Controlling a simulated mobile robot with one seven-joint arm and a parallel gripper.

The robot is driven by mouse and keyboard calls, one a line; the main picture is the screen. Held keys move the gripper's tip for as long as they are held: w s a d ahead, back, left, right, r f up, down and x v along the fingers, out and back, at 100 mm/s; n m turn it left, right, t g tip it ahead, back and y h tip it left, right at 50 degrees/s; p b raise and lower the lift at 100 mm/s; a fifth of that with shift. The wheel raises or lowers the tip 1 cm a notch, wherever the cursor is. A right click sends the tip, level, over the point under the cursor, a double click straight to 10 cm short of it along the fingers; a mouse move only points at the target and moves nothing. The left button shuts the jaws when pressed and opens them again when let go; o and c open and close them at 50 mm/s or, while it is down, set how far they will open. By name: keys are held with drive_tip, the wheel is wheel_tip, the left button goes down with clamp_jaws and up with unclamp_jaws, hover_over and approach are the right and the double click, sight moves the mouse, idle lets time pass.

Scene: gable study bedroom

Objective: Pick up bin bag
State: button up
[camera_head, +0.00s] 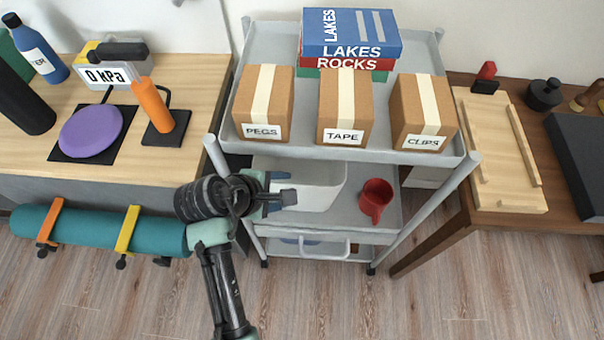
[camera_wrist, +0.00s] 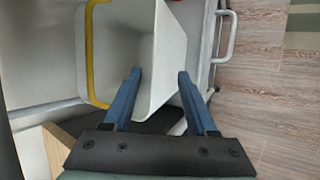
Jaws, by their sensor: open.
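I cannot make out a separate bin bag in either view. A white open-topped bin (camera_head: 322,192) stands on the middle shelf of the grey cart, partly hidden by my gripper. In the wrist view the white bin (camera_wrist: 92,55) has a yellow strip or handle (camera_wrist: 90,60) along its left side. Its inside looks plain and pale, and I cannot tell whether a bag lines it. My gripper (camera_head: 284,198) is at the cart's left front, over the near part of the bin.
The grey cart (camera_head: 220,157) holds boxes labelled PEGS (camera_head: 262,105), TAPE (camera_head: 345,110) and CLIPS (camera_head: 422,112) on top. A red mug (camera_head: 376,200) stands right of the bin. A teal roll (camera_head: 95,230) lies left. A brown table (camera_head: 455,240) stands right. The front floor is clear.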

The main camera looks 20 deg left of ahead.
drive_tip(key=b+x, duration=0.2)
drive_tip(key=x, duration=0.3)
drive_tip(key=shift+w+f, duration=0.15)
drive_tip(key=shift+f, duration=0.05)
drive_tip(key=shift+c, duration=0.3)
clamp_jaws()
drive_tip(key=shift+r, duration=0.1)
idle(0.9)
